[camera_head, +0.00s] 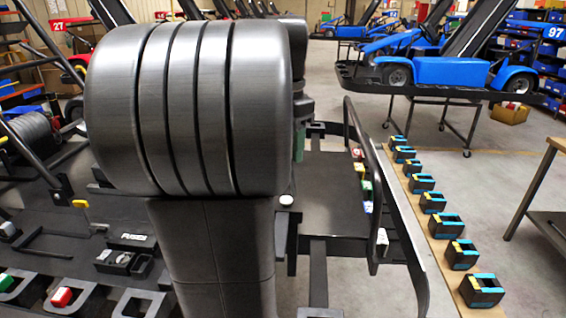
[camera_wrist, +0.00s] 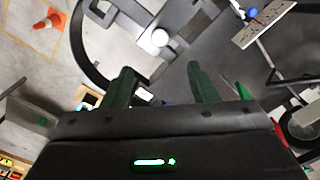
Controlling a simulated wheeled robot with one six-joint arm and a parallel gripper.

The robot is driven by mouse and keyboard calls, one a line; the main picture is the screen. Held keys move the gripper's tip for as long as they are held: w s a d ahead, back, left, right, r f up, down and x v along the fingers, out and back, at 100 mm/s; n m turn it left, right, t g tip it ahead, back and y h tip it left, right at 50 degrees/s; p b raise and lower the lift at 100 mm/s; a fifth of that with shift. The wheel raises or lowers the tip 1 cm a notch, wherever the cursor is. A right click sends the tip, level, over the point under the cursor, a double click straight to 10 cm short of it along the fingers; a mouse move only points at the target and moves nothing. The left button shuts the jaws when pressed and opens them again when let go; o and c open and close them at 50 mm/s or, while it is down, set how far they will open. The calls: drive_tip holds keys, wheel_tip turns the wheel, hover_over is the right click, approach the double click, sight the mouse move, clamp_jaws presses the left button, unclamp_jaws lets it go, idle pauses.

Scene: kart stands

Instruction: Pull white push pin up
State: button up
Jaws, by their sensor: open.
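A white round-topped push pin (camera_wrist: 160,38) shows in the wrist view, on a dark part of the kart frame, just beyond and between my fingertips. My gripper (camera_wrist: 160,72) is open there, with its two green fingers apart and nothing between them. In the head view a white round knob (camera_head: 286,199) sits right beside my arm, which covers much of the kart. Another white knob (camera_head: 382,236) is on the side rail at the right. I cannot tell for sure which of these is the pin in the wrist view. Only a bit of a green finger shows in the head view.
A yellow pin (camera_head: 80,203) and a black fuse box (camera_head: 126,254) are on the left part of the kart. A wooden strip with several black blocks (camera_head: 433,202) lies to the right. An orange cone (camera_wrist: 49,21) stands on the floor. A blue kart (camera_head: 450,70) stands behind.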

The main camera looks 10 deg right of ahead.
wheel_tip(320, 180, down, 13)
drive_tip(key=shift+r, duration=0.1)
idle(0.3)
drive_tip(key=c, duration=1)
drive_tip(key=shift+c, duration=0.2)
drive_tip(key=shift+r+p, duration=0.45)
drive_tip(key=shift+r, duration=0.15)
drive_tip(key=o, duration=1)
wheel_tip(320, 180, up, 14)
drive_tip(key=shift+s+f, duration=0.1)
drive_tip(key=shift+f, duration=0.1)
